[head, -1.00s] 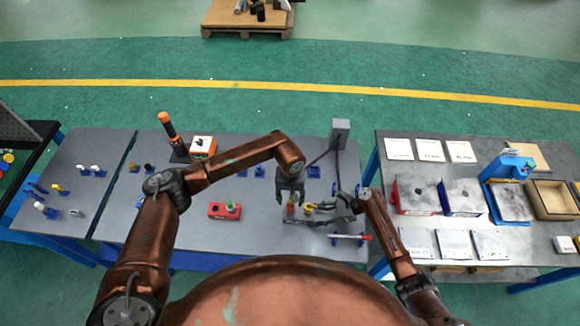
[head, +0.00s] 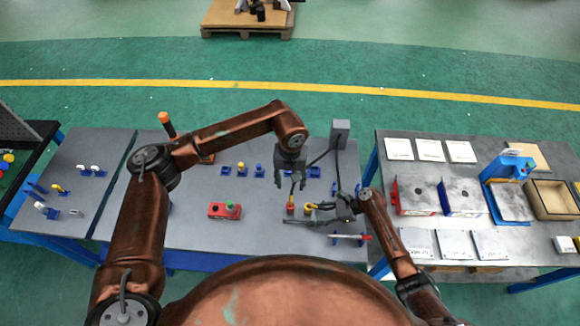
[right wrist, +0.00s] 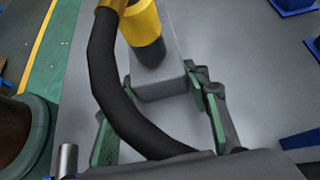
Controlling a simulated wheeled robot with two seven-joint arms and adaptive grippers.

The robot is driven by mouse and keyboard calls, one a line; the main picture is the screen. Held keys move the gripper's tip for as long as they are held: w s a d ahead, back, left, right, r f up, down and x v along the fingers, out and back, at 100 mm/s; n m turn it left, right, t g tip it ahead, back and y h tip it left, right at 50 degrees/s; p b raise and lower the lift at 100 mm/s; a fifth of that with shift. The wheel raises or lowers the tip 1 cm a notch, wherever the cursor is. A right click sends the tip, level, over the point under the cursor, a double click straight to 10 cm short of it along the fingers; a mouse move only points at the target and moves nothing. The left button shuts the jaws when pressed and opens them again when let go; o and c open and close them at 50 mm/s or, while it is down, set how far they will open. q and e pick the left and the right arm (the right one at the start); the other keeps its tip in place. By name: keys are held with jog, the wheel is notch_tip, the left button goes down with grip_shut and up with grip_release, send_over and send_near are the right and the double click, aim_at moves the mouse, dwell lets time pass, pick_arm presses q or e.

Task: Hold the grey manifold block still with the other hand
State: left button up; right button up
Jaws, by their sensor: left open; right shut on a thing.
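The grey manifold block (head: 301,220) lies near the front edge of the middle table. It also shows in the right wrist view (right wrist: 160,88), between the green-padded fingers. My right gripper (head: 322,213) is shut on the block; its fingertips (right wrist: 158,82) sit at either side of it. A yellow fitting (head: 308,207) stands on the block, with a black hose (right wrist: 108,75) curving from it past my fingers. A red fitting (head: 291,208) stands on the block's left part. My left gripper (head: 291,184) is open above the red fitting, apart from it.
A red block with a green knob (head: 224,210) lies to the left. Several blue stands (head: 259,171) line the table's back. A grey post (head: 340,133) rises behind. Clear table lies between the red block and the manifold.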

jog(key=o, duration=1.5)
jog(key=shift+c, duration=0.2)
jog(key=shift+d, duration=0.1)
